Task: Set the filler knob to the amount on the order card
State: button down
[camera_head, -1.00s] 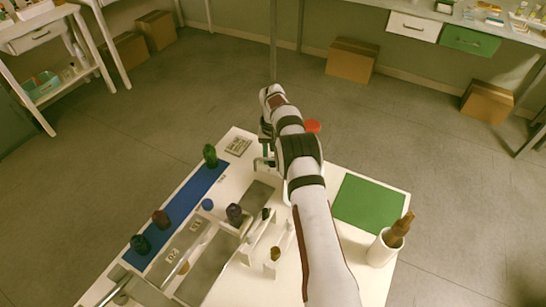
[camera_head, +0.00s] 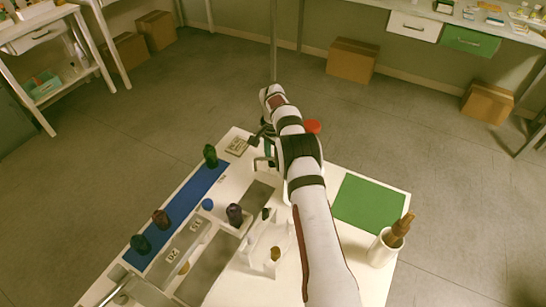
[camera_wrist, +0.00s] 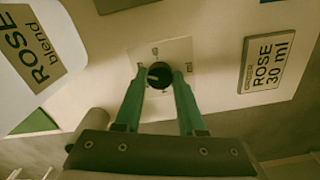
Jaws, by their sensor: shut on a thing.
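In the head view my arm hides the knob.
A white container labelled "ROSE blend" (camera_wrist: 38,55) stands close on the left in the wrist view. A green mat (camera_head: 367,203) right of my arm is bare.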

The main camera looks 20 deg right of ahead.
jog(key=shift+w, duration=0.1)
dwell(0.3)
jog(key=c, duration=0.5)
grip_release()
jog(key=shift+r, duration=0.1)
notch_tip(320, 180, up, 16)
